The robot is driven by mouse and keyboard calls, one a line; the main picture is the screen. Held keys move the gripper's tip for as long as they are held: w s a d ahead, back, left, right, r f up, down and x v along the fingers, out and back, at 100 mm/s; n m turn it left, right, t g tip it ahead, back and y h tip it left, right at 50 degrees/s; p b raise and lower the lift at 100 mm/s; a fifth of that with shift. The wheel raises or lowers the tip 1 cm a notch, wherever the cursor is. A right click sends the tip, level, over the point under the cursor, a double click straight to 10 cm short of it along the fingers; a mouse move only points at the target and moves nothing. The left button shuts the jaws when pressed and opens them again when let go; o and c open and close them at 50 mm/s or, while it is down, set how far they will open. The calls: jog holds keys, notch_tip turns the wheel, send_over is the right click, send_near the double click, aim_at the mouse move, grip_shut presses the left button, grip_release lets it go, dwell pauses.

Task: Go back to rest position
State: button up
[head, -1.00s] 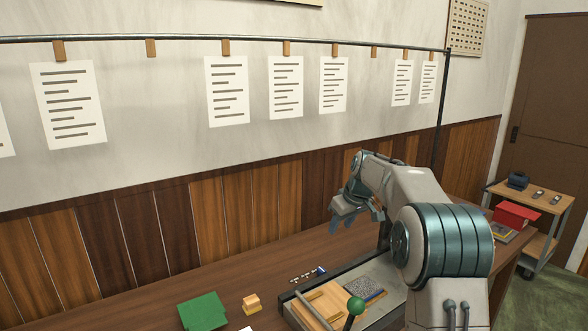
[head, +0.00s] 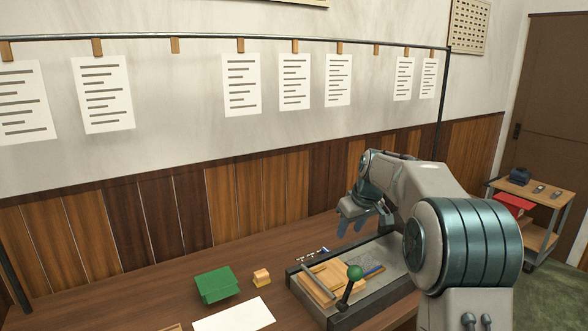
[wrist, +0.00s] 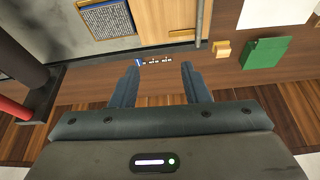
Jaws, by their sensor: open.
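My gripper (head: 357,218) hangs above the back of the workbench, beyond the press, with its fingers pointing down. In the wrist view, my gripper (wrist: 159,75) has its two dark fingers well apart with nothing held between them. A short row of small type pieces (head: 311,253) lies on the bench past the press. These pieces also show beyond the fingertips in the wrist view (wrist: 154,62).
The press (head: 330,318) with a green-knobbed lever (head: 355,272) stands under my arm. A green box (head: 216,285), a small wooden block (head: 262,277) and a white sheet (head: 235,316) lie left of it. Papers hang from a rail (head: 210,37). A cart (head: 545,197) stands right.

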jog(key=s+f+m+h+b, duration=0.1)
jog(key=s+f+m+b, duration=0.1)
jog(key=s, duration=1.7)
jog(key=s+f+m+g+h+b, duration=0.1)
jog(key=s+f, duration=0.6)
jog(key=s, duration=1.2)
jog(key=m+b, duration=0.1)
jog(key=m, duration=0.1)
jog(key=shift+f+m, duration=0.2)
jog(key=shift+m, duration=0.2)
